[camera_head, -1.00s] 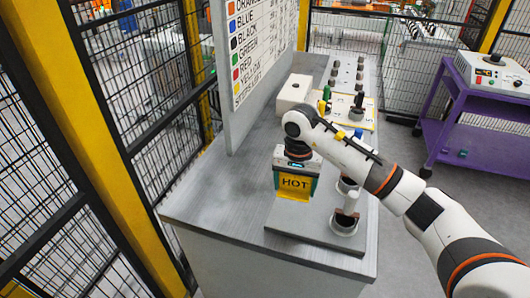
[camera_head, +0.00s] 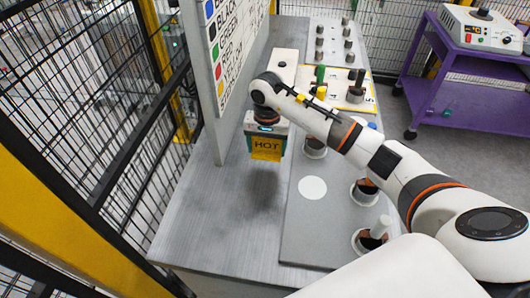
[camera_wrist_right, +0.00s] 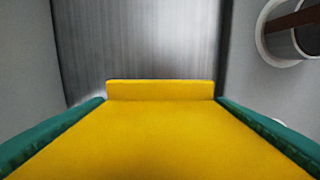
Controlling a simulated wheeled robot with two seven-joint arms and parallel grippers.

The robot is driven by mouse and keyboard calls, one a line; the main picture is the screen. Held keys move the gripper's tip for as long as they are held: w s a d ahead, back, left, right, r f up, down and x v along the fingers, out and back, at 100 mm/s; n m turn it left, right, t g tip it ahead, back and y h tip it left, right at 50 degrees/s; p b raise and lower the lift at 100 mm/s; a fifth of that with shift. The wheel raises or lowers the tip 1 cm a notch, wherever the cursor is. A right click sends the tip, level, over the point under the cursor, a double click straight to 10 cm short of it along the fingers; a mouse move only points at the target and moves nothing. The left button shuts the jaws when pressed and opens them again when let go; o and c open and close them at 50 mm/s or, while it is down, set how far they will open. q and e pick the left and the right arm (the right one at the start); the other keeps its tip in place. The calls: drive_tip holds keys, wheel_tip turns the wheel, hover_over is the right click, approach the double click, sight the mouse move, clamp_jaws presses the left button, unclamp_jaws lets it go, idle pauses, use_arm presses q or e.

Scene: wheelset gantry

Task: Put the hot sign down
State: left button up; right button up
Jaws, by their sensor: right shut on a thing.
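The yellow HOT sign (camera_head: 267,149) is held in my right gripper (camera_head: 266,136), which is shut on it. The sign hangs above the grey bench top (camera_head: 205,215), left of the dark grey board (camera_head: 310,235), with a shadow below it. In the right wrist view the yellow sign (camera_wrist_right: 160,130) fills the lower middle between the green finger pads. Its lower edge shows against the bench surface. My left gripper is not in view.
A white box (camera_head: 284,68) and a numbered tray (camera_head: 345,90) stand behind. A lettered panel (camera_head: 235,50) rises at left. Bench is clear left of the board.

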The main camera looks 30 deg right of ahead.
sight(266, 152)
drive_tip(key=shift+w+f, duration=0.1)
drive_tip(key=shift+f, duration=0.3)
drive_tip(key=shift+w+f, duration=0.1)
drive_tip(key=shift+f, duration=0.25)
wheel_tip(266, 152, down, 3)
drive_tip(key=shift+f+p, duration=0.15)
drive_tip(key=shift+p, duration=0.35)
drive_tip(key=shift+w+f, duration=0.1)
drive_tip(key=shift+f, duration=0.1)
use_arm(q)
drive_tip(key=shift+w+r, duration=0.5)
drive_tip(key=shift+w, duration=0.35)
use_arm(e)
drive_tip(key=o, duration=1)
drive_tip(key=shift+r, duration=0.1)
